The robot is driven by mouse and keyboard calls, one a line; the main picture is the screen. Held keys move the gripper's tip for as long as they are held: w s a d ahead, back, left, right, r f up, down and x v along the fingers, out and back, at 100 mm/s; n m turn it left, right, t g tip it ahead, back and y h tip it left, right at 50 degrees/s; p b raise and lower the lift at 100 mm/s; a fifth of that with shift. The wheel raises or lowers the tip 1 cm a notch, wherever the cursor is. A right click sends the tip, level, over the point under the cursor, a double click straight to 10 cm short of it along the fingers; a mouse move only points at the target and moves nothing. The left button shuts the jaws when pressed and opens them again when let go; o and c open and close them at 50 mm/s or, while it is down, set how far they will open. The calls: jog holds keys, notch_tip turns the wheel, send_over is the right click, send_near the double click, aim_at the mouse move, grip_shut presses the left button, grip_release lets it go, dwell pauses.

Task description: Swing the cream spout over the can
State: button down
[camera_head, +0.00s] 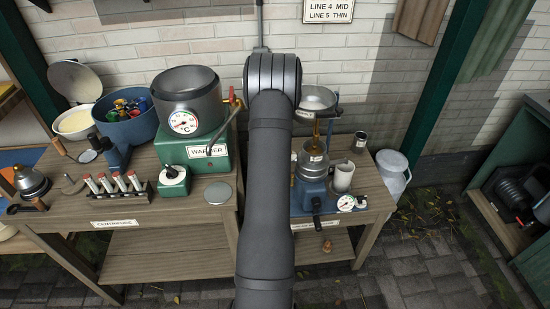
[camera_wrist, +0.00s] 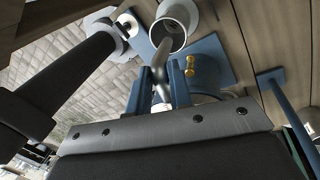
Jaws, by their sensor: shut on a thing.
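In the wrist view my gripper (camera_wrist: 162,82) has its two blue fingers closed around a shiny silver tube, which looks like the cream spout (camera_wrist: 158,60). The spout points up the picture toward a pale, open-topped can (camera_wrist: 179,18). Whether its tip lies over the can's mouth I cannot tell. In the head view a pale can (camera_head: 342,178) stands on the right part of the bench, beside the blue-based separator (camera_head: 312,192). My dark arm covers the middle of that view and hides my gripper and the spout.
A metal supply bowl (camera_head: 316,98) sits above the separator. A dial (camera_head: 346,203) and a small dark tin (camera_head: 359,141) stand near the can. Left of my arm are the green warmer (camera_head: 197,152), its grey pot (camera_head: 188,92) and a blue tub (camera_head: 127,126).

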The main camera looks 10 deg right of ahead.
jog(key=shift+w, duration=0.1)
jog(key=c, duration=1.3)
grip_release()
jog(key=shift+c, duration=0.2)
jog(key=v, duration=1.7)
jog(key=shift+r, duration=0.2)
jog(key=x, duration=1.7)
jog(key=shift+f, duration=0.25)
